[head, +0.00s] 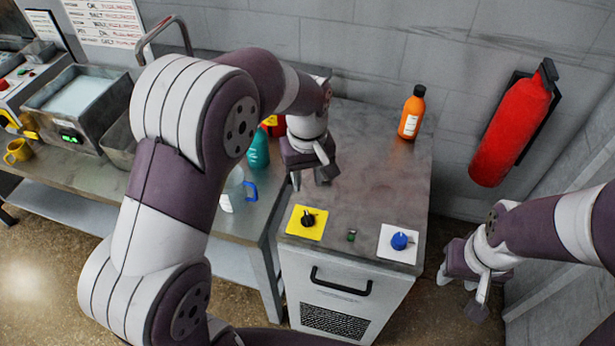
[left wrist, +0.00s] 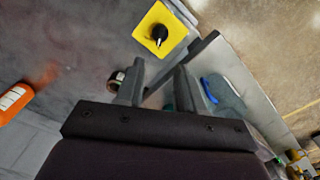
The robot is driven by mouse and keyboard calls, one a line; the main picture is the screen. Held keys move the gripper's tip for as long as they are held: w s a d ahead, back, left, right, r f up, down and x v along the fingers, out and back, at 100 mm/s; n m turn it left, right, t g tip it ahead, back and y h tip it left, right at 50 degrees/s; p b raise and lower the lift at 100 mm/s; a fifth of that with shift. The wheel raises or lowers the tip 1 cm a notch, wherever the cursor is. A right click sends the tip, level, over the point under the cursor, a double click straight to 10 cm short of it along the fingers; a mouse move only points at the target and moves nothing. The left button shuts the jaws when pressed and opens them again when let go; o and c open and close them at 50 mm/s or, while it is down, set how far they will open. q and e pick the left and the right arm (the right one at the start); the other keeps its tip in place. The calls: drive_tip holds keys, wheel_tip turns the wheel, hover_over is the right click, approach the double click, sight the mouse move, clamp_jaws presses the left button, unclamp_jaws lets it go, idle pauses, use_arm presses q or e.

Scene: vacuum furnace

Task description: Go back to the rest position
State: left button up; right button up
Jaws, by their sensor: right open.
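My left gripper (head: 311,180) hangs over the left part of the cabinet top, behind the yellow plate with a black knob (head: 307,221). In the left wrist view its two fingers (left wrist: 160,78) stand apart with nothing seen between them. The yellow plate (left wrist: 160,30) lies beyond the fingertips there. My right gripper (head: 463,285) is at the right, beside the cabinet and over the floor, with its fingers apart and empty. My left arm hides part of the bench and the things behind it.
The cabinet top (head: 370,165) bears an orange bottle (head: 411,112) and a blue knob on a white plate (head: 399,241). A red extinguisher (head: 512,130) hangs on the wall near my right arm.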

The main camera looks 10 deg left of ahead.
idle(0.4)
use_arm(q)
drive_tip(key=s+a+m, duration=0.2)
drive_tip(key=s+m, duration=0.1)
drive_tip(key=s, duration=0.4)
drive_tip(key=s+a+f+m+t, duration=0.1)
drive_tip(key=s+a+m, duration=0.2)
drive_tip(key=s, duration=0.4)
drive_tip(key=shift+a+f, duration=0.25)
drive_tip(key=shift+a, duration=0.05)
